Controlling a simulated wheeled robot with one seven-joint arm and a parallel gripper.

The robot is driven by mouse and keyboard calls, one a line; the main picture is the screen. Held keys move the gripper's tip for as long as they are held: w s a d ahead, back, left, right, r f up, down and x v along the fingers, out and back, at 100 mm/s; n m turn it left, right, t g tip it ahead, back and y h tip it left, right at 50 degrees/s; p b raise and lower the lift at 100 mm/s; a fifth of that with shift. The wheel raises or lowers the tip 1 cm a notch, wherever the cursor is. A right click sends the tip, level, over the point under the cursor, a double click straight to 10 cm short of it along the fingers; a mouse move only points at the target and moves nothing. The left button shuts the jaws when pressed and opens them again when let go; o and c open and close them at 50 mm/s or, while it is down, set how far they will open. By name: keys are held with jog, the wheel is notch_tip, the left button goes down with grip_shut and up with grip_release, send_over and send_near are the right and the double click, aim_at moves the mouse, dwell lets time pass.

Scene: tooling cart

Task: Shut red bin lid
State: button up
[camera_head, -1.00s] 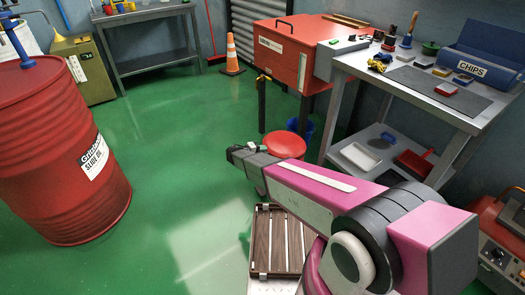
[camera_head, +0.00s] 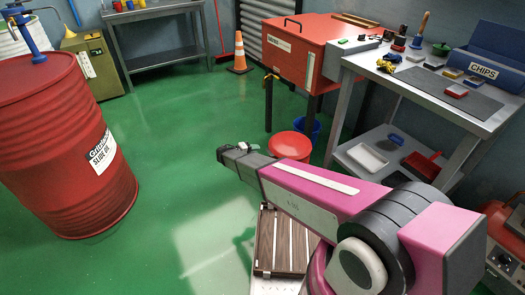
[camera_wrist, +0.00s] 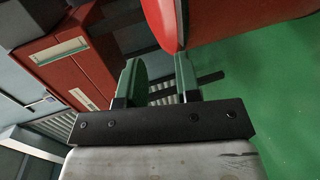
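The red bin (camera_head: 291,145) stands on the green floor in front of the red cabinet, its round red top partly behind my arm in the head view. In the wrist view the red bin (camera_wrist: 235,14) fills the upper right, with a brighter curved red part along its left side. I cannot tell how far the lid stands open. My gripper (camera_head: 222,152) is left of the bin in the head view. In the wrist view my gripper (camera_wrist: 158,75) has its two green fingers apart, with nothing between them. The fingertips are close to the bin's edge; contact cannot be told.
A red cabinet (camera_head: 295,50) stands behind the bin, with a blue bucket (camera_head: 313,128) beside it. A workbench (camera_head: 440,105) is at the right. A red barrel (camera_head: 60,150) stands at the left. A brown slatted crate (camera_head: 285,243) lies below my arm. The floor between is clear.

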jog(key=shift+v, duration=1.05)
jog(key=s+d+r+m+g+y, duration=0.2)
jog(key=s+d+r+y, duration=0.2)
jog(key=d, duration=0.6)
jog(key=s+d+r+m+g+y, duration=0.2)
jog(key=s+d+r, duration=0.5)
jog(key=d, duration=0.4)
jog(key=s+d+r+m+g+y, duration=0.2)
jog(key=s+d+r+y, duration=0.3)
jog(key=d, duration=0.6)
jog(key=shift+s+g+y, duration=0.9)
jog(key=shift+s+y, duration=0.1)
jog(key=shift+s, duration=0.2)
jog(key=shift+r, duration=0.15)
